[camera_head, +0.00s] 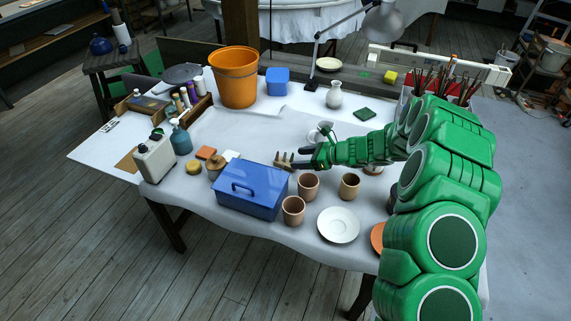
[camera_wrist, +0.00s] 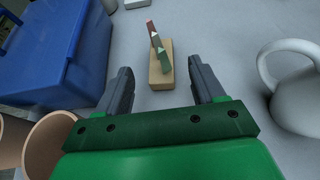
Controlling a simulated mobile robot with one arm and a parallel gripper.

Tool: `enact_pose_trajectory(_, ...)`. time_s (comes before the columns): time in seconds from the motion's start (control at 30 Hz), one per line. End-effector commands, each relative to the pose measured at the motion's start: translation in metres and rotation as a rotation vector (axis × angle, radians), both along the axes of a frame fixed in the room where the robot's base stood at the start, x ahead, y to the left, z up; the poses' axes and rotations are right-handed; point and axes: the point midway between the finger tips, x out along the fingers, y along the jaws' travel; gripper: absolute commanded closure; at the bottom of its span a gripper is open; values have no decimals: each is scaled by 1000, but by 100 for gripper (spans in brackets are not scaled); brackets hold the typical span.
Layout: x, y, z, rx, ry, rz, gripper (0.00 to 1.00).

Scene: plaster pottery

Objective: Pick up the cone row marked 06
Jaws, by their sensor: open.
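A cone row (camera_wrist: 160,77) shows in the wrist view: a small tan base bearing a few leaning pieces, red-brown and green with white marks. No number can be read on it. It also shows in the head view as a small fan of slim brown pieces (camera_head: 282,160) behind the blue toolbox. My gripper (camera_wrist: 160,70) is open, with a finger on either side of the lower part of the row in the picture. Nothing is held, and I cannot tell how high the fingers are. In the head view my gripper (camera_head: 303,157) is just right of the row.
The blue toolbox (camera_head: 252,188) stands close on the left. A white mug (camera_wrist: 296,85) is close on the right in the wrist view. The white cloth behind the row is clear.

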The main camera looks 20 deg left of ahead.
Motion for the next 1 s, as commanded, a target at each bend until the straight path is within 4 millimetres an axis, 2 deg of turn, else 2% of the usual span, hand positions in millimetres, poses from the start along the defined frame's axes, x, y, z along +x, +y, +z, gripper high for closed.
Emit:
enact_pose_trajectory(0.03, -2, 9, -4, -1, 1, 4, 32)
enact_pose_trajectory(0.23, -1, 34, -15, 0, 0, 4, 32)
enact_pose_trajectory(0.53, -1, 40, -18, 1, -1, 2, 32)
enact_pose_trajectory(0.9, -1, 40, -18, 0, -1, 2, 87)
enact_pose_trajectory(0.97, -1, 40, -18, 0, -1, 2, 96)
enact_pose_trajectory(1.0, 0, 40, -18, 0, -1, 2, 96)
